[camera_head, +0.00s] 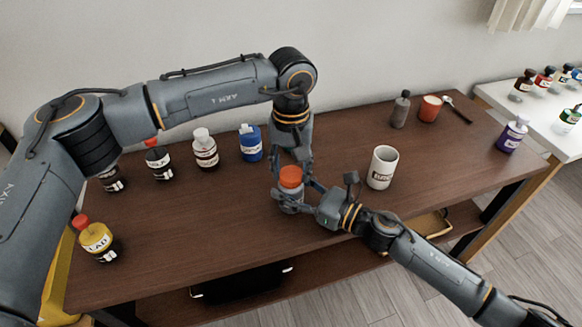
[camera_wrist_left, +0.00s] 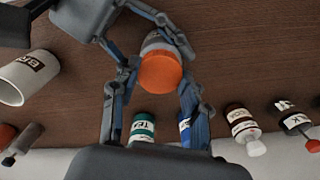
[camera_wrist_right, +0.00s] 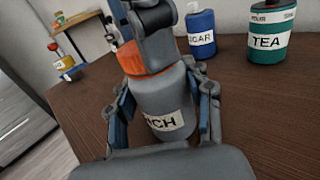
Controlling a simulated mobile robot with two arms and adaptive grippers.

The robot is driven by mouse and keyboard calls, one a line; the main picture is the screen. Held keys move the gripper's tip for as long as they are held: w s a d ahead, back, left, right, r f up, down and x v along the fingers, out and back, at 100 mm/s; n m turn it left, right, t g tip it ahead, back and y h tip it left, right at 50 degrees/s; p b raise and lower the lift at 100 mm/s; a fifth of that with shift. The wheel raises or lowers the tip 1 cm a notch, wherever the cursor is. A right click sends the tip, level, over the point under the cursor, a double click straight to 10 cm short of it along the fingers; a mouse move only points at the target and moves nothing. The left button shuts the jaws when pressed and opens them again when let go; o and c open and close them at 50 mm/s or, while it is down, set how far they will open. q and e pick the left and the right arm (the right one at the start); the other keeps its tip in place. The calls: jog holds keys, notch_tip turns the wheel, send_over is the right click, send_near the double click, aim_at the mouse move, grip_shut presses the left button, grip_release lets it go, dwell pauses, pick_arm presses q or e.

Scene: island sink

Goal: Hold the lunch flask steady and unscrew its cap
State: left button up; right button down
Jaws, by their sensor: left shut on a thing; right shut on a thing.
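The lunch flask is a grey jar (camera_head: 291,207) with an orange cap (camera_head: 290,176), standing upright near the middle of the brown table. In the right wrist view its grey body (camera_wrist_right: 160,105) carries a white label ending in "CH". My right gripper (camera_head: 301,201) comes from the right and is shut around the body; its fingers (camera_wrist_right: 160,112) lie on both sides. My left gripper (camera_head: 291,172) reaches down from above and is shut on the cap, which shows between its fingers in the left wrist view (camera_wrist_left: 160,71). The left fingers hide part of the cap in the right wrist view.
A white mug (camera_head: 382,167) stands just right of the flask. The front-left table is clear.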

pick_arm(q)
jog(key=n, duration=0.7)
jog(key=shift+n, duration=0.4)
jog(key=n, duration=0.3)
jog(key=shift+n, duration=0.4)
jog(key=n, duration=0.3)
jog(key=shift+n, duration=0.3)
jog(key=n, duration=0.7)
jog(key=shift+n, duration=0.4)
jog(key=n, duration=0.5)
jog(key=shift+r+n, duration=0.1)
jog(key=shift+n, duration=0.2)
jog(key=n, duration=0.5)
jog(key=shift+n, duration=0.3)
jog(key=n, duration=0.5)
jog(key=shift+n, duration=0.3)
jog(key=n, duration=0.5)
jog(key=shift+n, duration=0.3)
jog(key=n, duration=0.4)
jog(key=shift+w+n, duration=0.1)
jog(key=shift+n, duration=0.3)
jog(key=shift+r, duration=0.2)
